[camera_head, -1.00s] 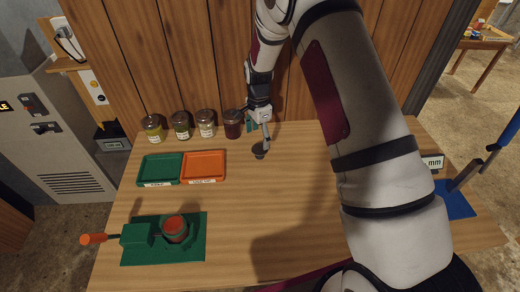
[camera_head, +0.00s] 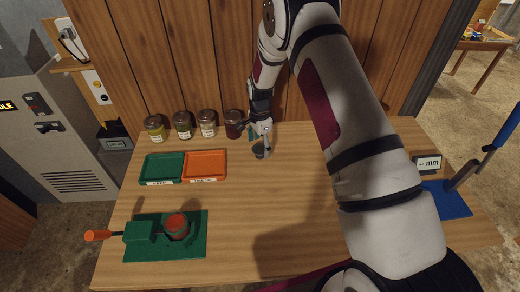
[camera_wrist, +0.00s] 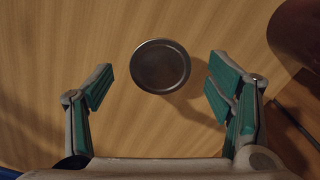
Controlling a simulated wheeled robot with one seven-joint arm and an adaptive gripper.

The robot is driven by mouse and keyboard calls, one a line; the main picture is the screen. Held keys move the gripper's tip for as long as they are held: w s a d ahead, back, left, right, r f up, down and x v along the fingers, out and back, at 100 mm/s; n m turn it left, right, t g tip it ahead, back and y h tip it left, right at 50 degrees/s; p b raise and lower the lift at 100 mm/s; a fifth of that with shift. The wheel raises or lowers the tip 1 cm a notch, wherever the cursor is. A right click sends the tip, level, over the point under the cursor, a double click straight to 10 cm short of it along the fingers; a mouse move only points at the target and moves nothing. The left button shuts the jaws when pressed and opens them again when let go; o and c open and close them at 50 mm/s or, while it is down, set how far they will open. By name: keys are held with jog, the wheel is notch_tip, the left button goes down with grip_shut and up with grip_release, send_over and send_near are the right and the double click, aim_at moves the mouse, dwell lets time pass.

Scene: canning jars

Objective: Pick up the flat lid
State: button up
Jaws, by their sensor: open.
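The flat lid (camera_wrist: 160,66) is a dark grey metal disc with a thin raised rim in the wrist view. In the head view it is a small dark round shape (camera_head: 260,154) on the wooden table, beneath my gripper. My gripper (camera_wrist: 160,84) is open and empty. Its green-padded fingers stand to the left and right of the lid, apart from it. In the head view my gripper (camera_head: 261,138) is close above the lid and partly covers it.
Several filled jars (camera_head: 207,123) stand along the back edge, the dark one (camera_head: 234,123) just left of my gripper. A green tray (camera_head: 147,169) and an orange tray (camera_head: 223,165) lie to the left. A green fixture (camera_head: 150,252) is at front left. The table's middle is clear.

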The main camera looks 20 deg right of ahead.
jog(key=shift+f, duration=0.2)
jog(key=shift+c, duration=0.3)
jog(key=c, duration=0.8)
jog(key=shift+o, duration=0.2)
jog(key=shift+r, duration=0.15)
